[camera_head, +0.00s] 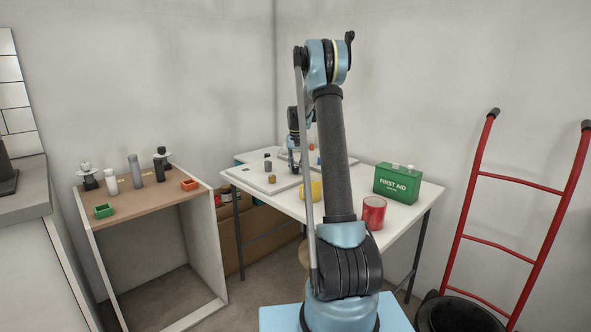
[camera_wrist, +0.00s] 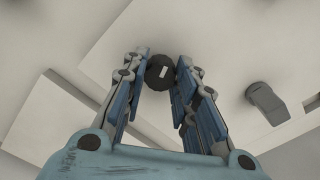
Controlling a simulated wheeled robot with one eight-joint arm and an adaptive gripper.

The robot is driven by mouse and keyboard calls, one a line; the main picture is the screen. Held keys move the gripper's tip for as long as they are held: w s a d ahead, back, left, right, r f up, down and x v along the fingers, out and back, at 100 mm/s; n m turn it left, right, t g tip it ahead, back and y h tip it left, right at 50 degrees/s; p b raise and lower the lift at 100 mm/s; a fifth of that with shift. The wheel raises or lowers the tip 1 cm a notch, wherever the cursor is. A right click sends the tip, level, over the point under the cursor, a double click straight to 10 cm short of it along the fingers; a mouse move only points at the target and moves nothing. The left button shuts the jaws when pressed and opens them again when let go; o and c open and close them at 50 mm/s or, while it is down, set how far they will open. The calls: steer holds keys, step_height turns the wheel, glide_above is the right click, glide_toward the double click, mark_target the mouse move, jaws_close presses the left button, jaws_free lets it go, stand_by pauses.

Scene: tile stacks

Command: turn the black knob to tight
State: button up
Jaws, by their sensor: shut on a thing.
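The black knob (camera_wrist: 157,77) is round with a short white mark on its face; in the wrist view it sits between my fingertips. My gripper (camera_wrist: 160,68) is shut on it, one finger on each side. The mark is tilted slightly from the finger direction. Any tight or loose lettering is not readable. The knob is on a pale panel (camera_wrist: 95,50).
A grey lever-like part (camera_wrist: 267,103) stands right of the knob. On the white table (camera_head: 425,195) are a green first aid box (camera_head: 397,184), a red cup (camera_head: 373,213) and a yellow object (camera_head: 315,190). A wooden-topped cabinet (camera_head: 150,200) stands left, a red hand truck (camera_head: 473,208) right.

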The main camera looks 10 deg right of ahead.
steer(key=shift+m, duration=2)
steer(key=shift+d, duration=0.1)
steer(key=o, duration=1.1)
steer(key=shift+r, duration=0.15)
step_height(320, 180, up, 12)
steer(key=shift+f, duration=0.15)
